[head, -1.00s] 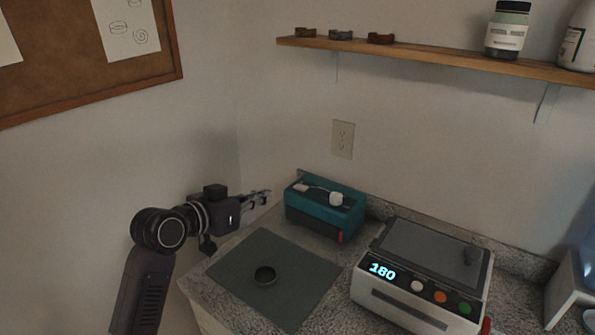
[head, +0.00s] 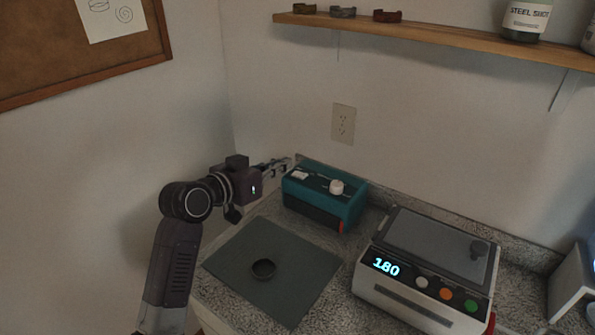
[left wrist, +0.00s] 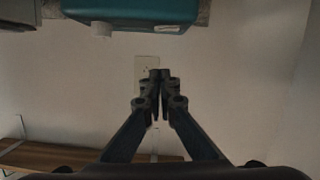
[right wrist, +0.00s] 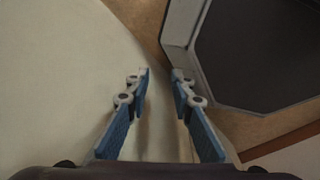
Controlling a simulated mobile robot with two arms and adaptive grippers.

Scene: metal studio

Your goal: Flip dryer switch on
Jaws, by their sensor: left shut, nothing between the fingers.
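The dryer seems to be the teal box (head: 335,209) at the back of the counter, with a white knob (head: 337,187) and a small white switch (head: 299,175) on its top. It also shows upside down at the top of the left wrist view (left wrist: 125,14). My left gripper (head: 287,163) is shut and empty, close to the box's left end, near the white switch. I cannot tell whether it touches. In the left wrist view its fingertips (left wrist: 160,74) are together. My right gripper (right wrist: 160,72) shows only in the right wrist view, with its fingers apart and nothing between them.
A white unit (head: 425,270) showing 180, with coloured buttons, stands right of the teal box. A wooden shelf (head: 440,38) hangs above. A wall outlet (head: 343,124) is behind.

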